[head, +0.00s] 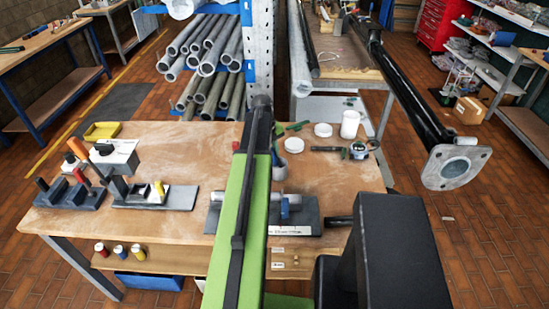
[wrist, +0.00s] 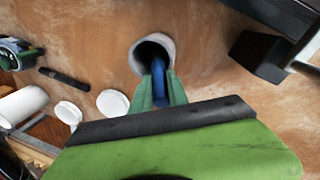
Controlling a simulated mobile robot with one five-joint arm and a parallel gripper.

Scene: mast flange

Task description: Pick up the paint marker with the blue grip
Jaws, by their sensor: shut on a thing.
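The paint marker with the blue grip (wrist: 159,78) stands in a grey cup (wrist: 139,58) in the wrist view, its lower end inside the dark mouth. My gripper (wrist: 158,92) has its green fingers shut on the marker, just at the cup's rim. In the head view the cup (head: 279,173) stands on the workbench (head: 180,228), right of my green arm. My gripper (head: 276,155) is just above it there, small and partly hidden by my arm.
Two white lids (head: 294,144), a white cylinder (head: 349,124), a dark rod (head: 327,149) and a green-black round tool (head: 358,150) lie near the cup. A grey fixture with a pipe (head: 308,200) is in front. Block stands (head: 165,196) and a yellow tray (head: 103,131) are left.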

